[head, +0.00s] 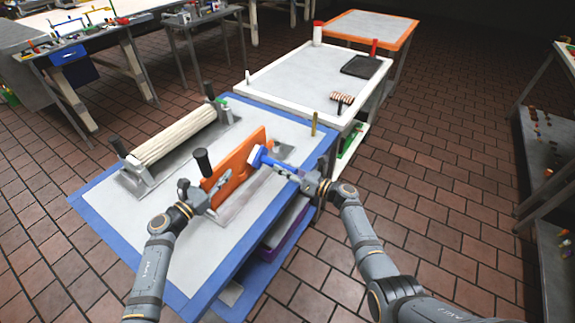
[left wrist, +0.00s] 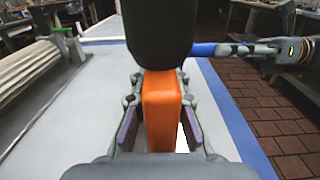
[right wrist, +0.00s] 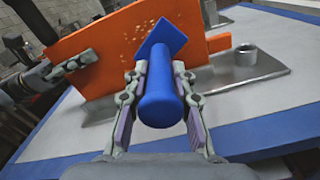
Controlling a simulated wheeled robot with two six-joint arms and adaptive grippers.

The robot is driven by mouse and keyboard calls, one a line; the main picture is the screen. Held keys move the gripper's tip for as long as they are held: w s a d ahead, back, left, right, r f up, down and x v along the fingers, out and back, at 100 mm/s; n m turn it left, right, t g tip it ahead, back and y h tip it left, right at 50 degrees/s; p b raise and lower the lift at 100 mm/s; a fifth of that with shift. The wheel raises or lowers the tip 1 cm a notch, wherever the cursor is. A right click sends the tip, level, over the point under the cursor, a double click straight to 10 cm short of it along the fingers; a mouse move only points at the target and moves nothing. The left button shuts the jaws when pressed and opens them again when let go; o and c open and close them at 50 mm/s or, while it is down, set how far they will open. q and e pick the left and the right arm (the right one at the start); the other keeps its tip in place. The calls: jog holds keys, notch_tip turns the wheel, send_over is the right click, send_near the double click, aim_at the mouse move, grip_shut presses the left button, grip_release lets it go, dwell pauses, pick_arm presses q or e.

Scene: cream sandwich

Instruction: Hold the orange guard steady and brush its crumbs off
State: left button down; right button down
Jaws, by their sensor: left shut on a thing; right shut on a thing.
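The orange guard (head: 236,158) stands upright as a panel on a grey metal base plate (right wrist: 245,75) on the blue-edged table. My left gripper (head: 211,200) is shut on the near end of the guard; in the left wrist view the guard's orange edge (left wrist: 161,110) sits between the fingers. A black knob (head: 202,160) rises beside that end. My right gripper (head: 306,181) is shut on the handle of a blue brush (right wrist: 158,95). The brush head (right wrist: 163,40) is at the guard's face, beside small pale crumbs (right wrist: 128,42). Whether it touches the face is unclear.
A ribbed cream roller (head: 180,138) on a metal frame lies left of the guard. A brass post (head: 314,124) stands at the table's far corner. A white-edged table (head: 290,80) behind holds a black tray (head: 362,66) and a striped item (head: 342,100).

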jog(key=s+a, duration=0.4)
jog(key=s, duration=0.1)
dwell(0.8)
jog(key=shift+r, duration=0.1)
